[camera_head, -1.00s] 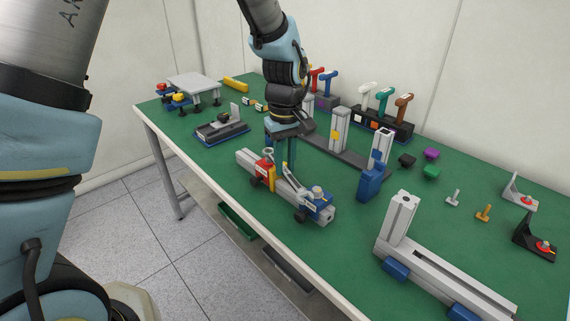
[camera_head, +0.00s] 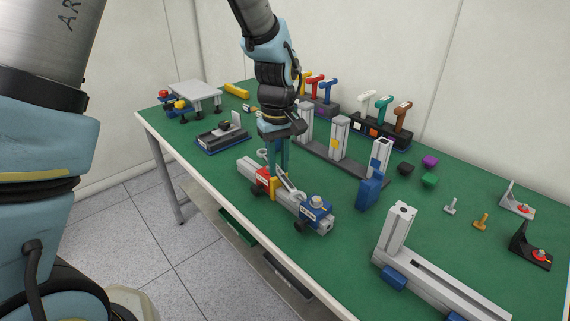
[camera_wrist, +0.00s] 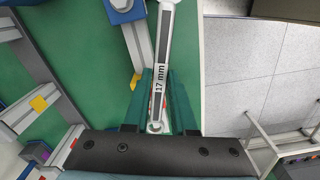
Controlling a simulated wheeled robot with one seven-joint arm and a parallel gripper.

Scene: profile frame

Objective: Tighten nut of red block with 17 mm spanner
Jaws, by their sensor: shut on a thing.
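My gripper (camera_head: 278,168) is shut on the spanner (camera_wrist: 162,60). In the head view the spanner (camera_head: 289,184) slopes along the grey profile. A pale ring (camera_head: 262,154), apparently a spanner end, shows above the red block (camera_head: 264,178). The red block sits on the left part of the profile, beside a yellow piece. My fingers are just right of it. The nut on the red block cannot be made out, so I cannot tell whether the spanner is around it.
A blue block (camera_head: 316,210) with a pale nut on top sits at the profile's right end. A taller blue piece (camera_head: 369,193) stands right of my gripper. Grey posts (camera_head: 339,138) stand behind it. An L-shaped profile (camera_head: 402,222) lies front right.

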